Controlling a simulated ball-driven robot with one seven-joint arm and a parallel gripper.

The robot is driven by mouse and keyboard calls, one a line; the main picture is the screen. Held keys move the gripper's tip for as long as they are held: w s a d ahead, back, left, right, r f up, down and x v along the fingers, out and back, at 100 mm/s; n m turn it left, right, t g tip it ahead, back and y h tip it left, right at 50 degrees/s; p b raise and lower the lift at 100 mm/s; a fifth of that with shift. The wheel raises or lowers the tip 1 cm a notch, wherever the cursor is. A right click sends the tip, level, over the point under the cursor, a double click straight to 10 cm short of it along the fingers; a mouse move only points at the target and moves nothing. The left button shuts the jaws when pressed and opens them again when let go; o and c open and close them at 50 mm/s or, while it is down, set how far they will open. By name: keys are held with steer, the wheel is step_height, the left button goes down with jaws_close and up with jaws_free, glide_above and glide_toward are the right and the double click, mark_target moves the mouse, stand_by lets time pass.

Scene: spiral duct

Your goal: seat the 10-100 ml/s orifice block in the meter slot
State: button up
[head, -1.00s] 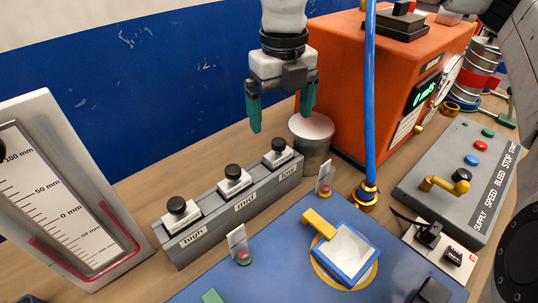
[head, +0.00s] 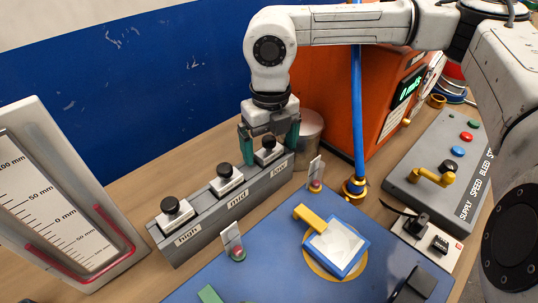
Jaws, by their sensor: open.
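A grey rack (head: 205,221) holds three pale blocks with black knobs: the high block (head: 177,216), the mid block (head: 228,183) and the low block (head: 262,158). No 10-100 ml/s marking is readable on them. My gripper (head: 269,139) points down over the low block, its green fingers open on either side of the black knob. I cannot tell whether they touch it. The orange meter (head: 335,95) with a green display stands behind; my arm hides its top, and I see no meter slot on it.
A metal cylinder (head: 309,128) stands close to the right finger, and a blue hose (head: 358,110) rises right of it. A blue panel (head: 265,265) with small clear flags is in front. A tilted gauge (head: 60,205) stands left; a grey control box (head: 435,190) is at right.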

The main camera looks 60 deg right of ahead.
steer(key=shift+c, duration=0.4)
steer(key=c, duration=1.2)
